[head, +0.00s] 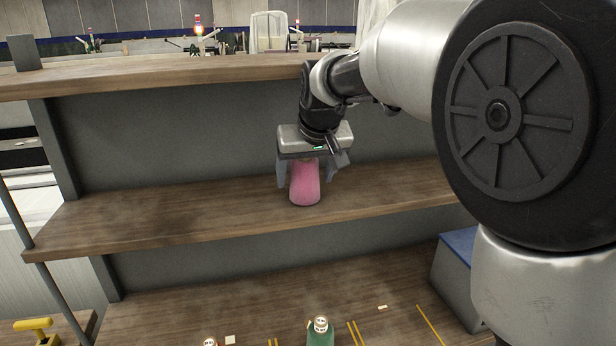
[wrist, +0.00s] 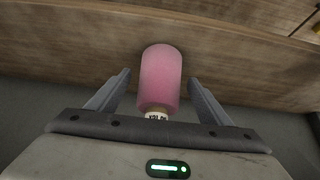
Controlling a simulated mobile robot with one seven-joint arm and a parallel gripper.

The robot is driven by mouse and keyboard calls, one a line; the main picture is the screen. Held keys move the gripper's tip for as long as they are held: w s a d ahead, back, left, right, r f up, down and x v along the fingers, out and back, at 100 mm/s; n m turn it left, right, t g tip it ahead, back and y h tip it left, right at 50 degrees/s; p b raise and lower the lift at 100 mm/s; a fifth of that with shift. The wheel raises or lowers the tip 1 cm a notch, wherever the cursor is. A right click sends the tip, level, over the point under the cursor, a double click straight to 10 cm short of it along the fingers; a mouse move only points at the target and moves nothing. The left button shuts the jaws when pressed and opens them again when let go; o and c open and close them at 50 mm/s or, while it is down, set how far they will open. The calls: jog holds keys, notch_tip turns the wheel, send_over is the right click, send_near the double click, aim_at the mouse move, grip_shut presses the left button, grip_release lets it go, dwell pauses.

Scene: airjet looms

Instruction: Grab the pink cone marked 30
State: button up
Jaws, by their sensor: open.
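A pink cone (head: 305,184) stands upright on the middle wooden shelf (head: 170,213). My gripper (head: 312,180) is above it, with its fingers pointing down on either side of the cone's upper part. In the wrist view the pink cone (wrist: 160,75) lies between the two open fingers of my gripper (wrist: 160,84), with a gap on both sides. A pale top with dark print shows at the cone's near end, but I cannot read it surely. The cone's top is hidden by the gripper in the head view.
The upper shelf board (head: 150,78) runs behind and above my gripper. On the lower shelf stand a green cone (head: 320,333) and a pale-topped item (head: 210,342), with a blue-topped box (head: 458,265) at the right. The middle shelf is clear left of the pink cone.

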jog(key=c, duration=1.2)
jog(key=shift+r, duration=0.1)
jog(key=shift+c, duration=0.6)
jog(key=shift+r, duration=0.1)
